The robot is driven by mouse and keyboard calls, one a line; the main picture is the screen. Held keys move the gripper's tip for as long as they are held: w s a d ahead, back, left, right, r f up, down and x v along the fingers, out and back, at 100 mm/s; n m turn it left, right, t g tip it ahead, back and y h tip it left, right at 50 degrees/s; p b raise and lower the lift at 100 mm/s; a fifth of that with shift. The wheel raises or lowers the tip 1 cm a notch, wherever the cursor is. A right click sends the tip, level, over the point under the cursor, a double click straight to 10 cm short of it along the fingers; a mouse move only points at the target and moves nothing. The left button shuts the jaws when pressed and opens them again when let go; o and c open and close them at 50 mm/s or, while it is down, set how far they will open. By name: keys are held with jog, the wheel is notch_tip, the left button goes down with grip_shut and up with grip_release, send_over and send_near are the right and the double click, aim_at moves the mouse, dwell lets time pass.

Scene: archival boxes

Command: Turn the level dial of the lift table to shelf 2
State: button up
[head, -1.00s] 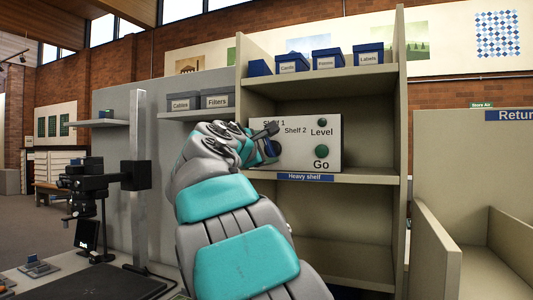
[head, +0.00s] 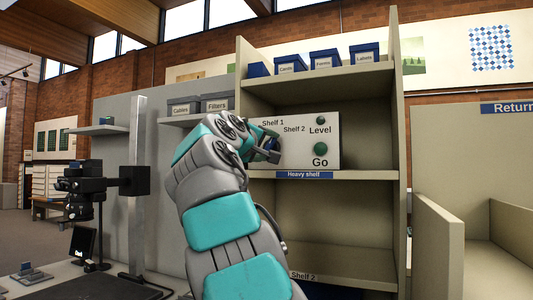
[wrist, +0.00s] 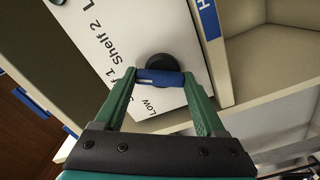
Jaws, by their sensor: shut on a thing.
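The level dial (wrist: 158,76) has a blue bar handle on a round black base, on a white control panel (wrist: 165,20). My gripper (wrist: 160,77) is shut on the blue handle, one green finger at each end. In the wrist view the handle lies nearly crosswise, its left end towards the "Shelf 1" lettering. "Shelf 2" and "Low" lie on either side of that label. In the head view my gripper (head: 268,150) is at the panel's left edge and partly hides the dial and the lower labels.
The panel also carries a small green Level light (head: 320,120) and a green Go button (head: 320,149). It stands on the shelf marked Heavy shelf (head: 304,175), between upright side walls. Blue boxes (head: 327,60) stand on the shelf above. A camera stand (head: 136,180) is at left.

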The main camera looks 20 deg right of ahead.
jog(key=shift+d+f+m+b, duration=0.15)
jog(key=shift+m+b, duration=0.35)
jog(key=shift+m, duration=1.5)
jog(key=o, duration=1.3)
jog(key=shift+s, duration=0.1)
jog(key=b+v, duration=0.1)
jog(key=v, duration=0.6)
jog(key=shift+s+a+b, duration=0.2)
jog(key=shift+a+b, duration=0.2)
